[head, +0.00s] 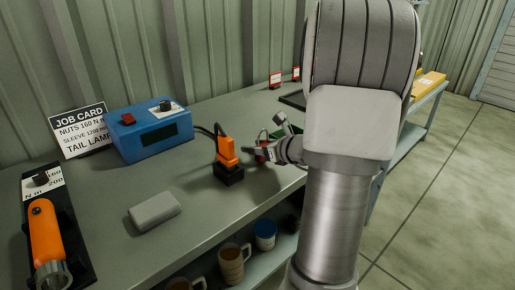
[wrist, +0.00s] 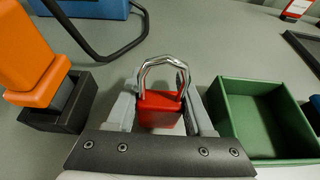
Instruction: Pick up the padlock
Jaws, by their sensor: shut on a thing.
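The padlock has a red body and a shiny metal shackle; it shows upright in the middle of the wrist view (wrist: 162,108). My gripper (wrist: 163,112) is shut on its red body, with one grey finger on each side and the shackle standing free above. In the head view my gripper (head: 267,151) is low over the bench, right of the orange tool, and a small red part of the padlock (head: 262,146) shows there. My arm hides part of that area. I cannot tell whether the padlock touches the bench.
An orange tool (head: 226,152) stands in a black holder close left of my gripper. A green open box (wrist: 262,118) is close on the right. A blue unit (head: 150,133), a grey block (head: 155,210) and a job card (head: 83,129) are further left. Mugs stand on the shelf below.

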